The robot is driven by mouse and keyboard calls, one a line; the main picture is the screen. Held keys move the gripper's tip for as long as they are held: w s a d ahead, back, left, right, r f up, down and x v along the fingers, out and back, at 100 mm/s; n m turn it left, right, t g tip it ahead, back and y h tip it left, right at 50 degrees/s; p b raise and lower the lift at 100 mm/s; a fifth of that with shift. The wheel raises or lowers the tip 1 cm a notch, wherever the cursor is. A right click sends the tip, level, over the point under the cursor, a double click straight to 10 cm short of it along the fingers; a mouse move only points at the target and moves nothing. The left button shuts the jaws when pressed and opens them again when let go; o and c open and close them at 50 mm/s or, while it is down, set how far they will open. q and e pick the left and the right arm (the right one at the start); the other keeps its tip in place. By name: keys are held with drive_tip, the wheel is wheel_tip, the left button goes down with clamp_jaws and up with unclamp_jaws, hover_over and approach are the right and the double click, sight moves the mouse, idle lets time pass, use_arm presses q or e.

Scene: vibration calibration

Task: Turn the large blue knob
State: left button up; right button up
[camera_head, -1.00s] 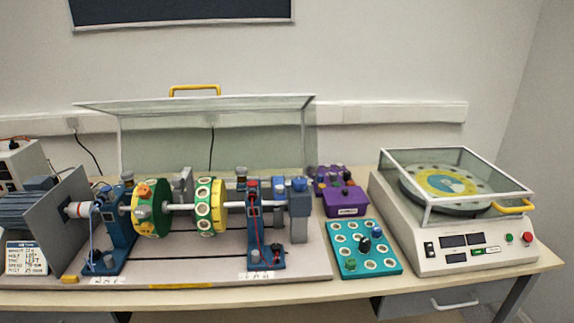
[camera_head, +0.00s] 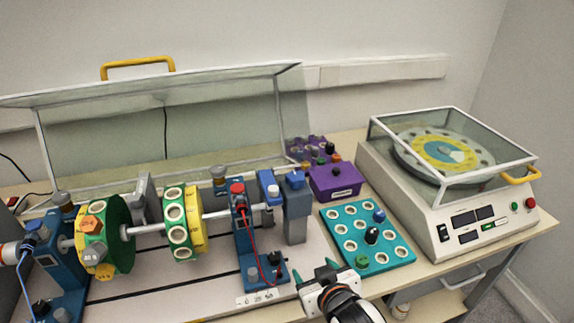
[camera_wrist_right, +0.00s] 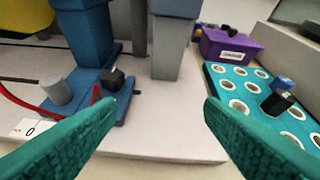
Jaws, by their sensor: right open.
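A large blue knob (camera_head: 294,179) sits on top of the grey-blue post (camera_head: 297,218) at the right end of the shaft rig. In the right wrist view only the lower part of a post (camera_wrist_right: 172,55) shows, and its top is cut off. My right gripper (camera_head: 315,270) is at the front edge of the table, in front of and below the knob, apart from it. Its teal fingers are spread with nothing between them, as the right wrist view (camera_wrist_right: 162,108) also shows. My left gripper is not in view.
A teal tray (camera_head: 336,232) with holes and a few small weights lies right of the post. A purple box (camera_head: 335,182) stands behind it. A blue bearing stand (camera_head: 247,235) with red cables is left of the post. A raised clear cover (camera_head: 100,140) stands behind the rig.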

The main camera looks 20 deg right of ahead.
drive_tip(key=w+a+r+n+t+y, duration=0.25)
drive_tip(key=a+r+y, duration=0.2)
drive_tip(key=r, duration=0.35)
drive_tip(key=w+a+r+n+t+y, duration=0.25)
drive_tip(key=a+r, duration=0.25)
drive_tip(key=r, duration=0.4)
drive_tip(key=w+a+r+n+t+y, duration=0.25)
drive_tip(key=a+r+y, duration=0.2)
drive_tip(key=r, duration=0.35)
drive_tip(key=s+a+r+n+g+y, duration=0.3)
drive_tip(key=a+r+n+g+y, duration=0.25)
drive_tip(key=n+y, duration=0.25)
drive_tip(key=s+a+n+g+y, duration=0.3)
drive_tip(key=s+a+n+g, duration=0.4)
drive_tip(key=n+g, duration=0.65)
drive_tip(key=m+t+h, duration=0.3)
drive_tip(key=h, duration=2.3)
approach(296, 176)
drive_tip(key=p+x, duration=0.3)
drive_tip(key=x, duration=0.4)
drive_tip(key=shift+w+d, duration=0.1)
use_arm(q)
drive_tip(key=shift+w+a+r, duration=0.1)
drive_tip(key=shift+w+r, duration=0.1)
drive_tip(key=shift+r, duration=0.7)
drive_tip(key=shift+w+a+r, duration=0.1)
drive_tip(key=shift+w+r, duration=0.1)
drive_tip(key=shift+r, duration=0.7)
use_arm(e)
drive_tip(key=shift+x, duration=0.75)
